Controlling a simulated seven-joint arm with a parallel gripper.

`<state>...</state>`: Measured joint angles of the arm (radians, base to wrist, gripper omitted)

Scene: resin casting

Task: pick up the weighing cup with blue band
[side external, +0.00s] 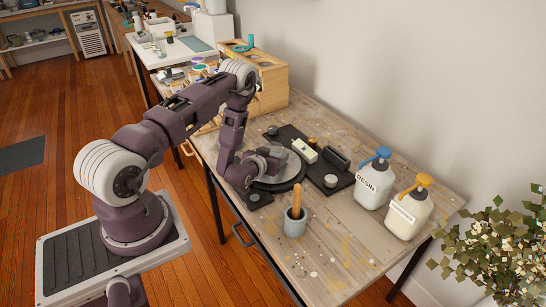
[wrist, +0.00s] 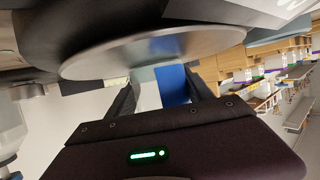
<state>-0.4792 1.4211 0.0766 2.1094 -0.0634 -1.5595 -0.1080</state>
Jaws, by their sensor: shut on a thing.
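The weighing cup with blue band (wrist: 172,84) shows in the wrist view as a pale wall with a blue patch, between my two fingers. My gripper (wrist: 160,92) is shut on it. Most of the cup is hidden by the gripper body and by a round grey metal disc (wrist: 150,52) close to the camera. In the side view my gripper (side external: 276,160) is low over a dark round plate (side external: 290,180) on the table. I cannot make out the cup clearly there, nor tell whether it touches the plate.
A grey cup with a wooden stick (side external: 295,222) stands in front of the plate. A black tray with small items (side external: 325,172) lies behind it. Pump bottles, one labelled resin (side external: 372,185) and one with an orange pump (side external: 409,212), stand at right. The table's front right is clear.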

